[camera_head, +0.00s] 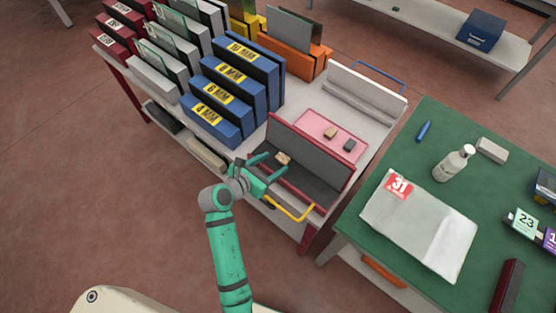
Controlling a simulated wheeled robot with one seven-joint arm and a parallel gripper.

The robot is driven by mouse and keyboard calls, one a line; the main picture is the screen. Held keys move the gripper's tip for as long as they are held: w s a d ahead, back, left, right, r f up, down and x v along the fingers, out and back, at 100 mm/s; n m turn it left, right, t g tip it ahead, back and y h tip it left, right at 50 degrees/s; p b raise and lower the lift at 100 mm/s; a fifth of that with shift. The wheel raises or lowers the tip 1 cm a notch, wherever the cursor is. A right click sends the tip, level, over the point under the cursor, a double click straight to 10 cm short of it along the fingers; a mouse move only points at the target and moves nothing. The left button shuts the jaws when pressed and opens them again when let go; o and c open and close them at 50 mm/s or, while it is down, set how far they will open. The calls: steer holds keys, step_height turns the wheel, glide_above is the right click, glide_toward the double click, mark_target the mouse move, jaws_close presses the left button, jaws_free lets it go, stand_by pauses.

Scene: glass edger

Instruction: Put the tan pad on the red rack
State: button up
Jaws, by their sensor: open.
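A small tan pad (283,158) sits at the tips of my gripper, over the grey floor of the red rack. The red rack (322,153) has a red-edged upright back and a dark grey floor, and stands at the front of the pale bench. My gripper (276,163) is open, its teal fingers reaching over the rack's left part, one on each side of the pad. I cannot tell whether the fingers touch it. Another tan-brown pad (330,132) lies on a pink mat (311,124) behind the rack, beside a dark grey pad (349,145).
Blue, grey and dark red slotted blocks (240,82) fill the bench's left side. A white rack (362,95) stands behind.

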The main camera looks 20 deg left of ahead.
steer(key=v, duration=0.7)
steer(key=shift+s, duration=0.25)
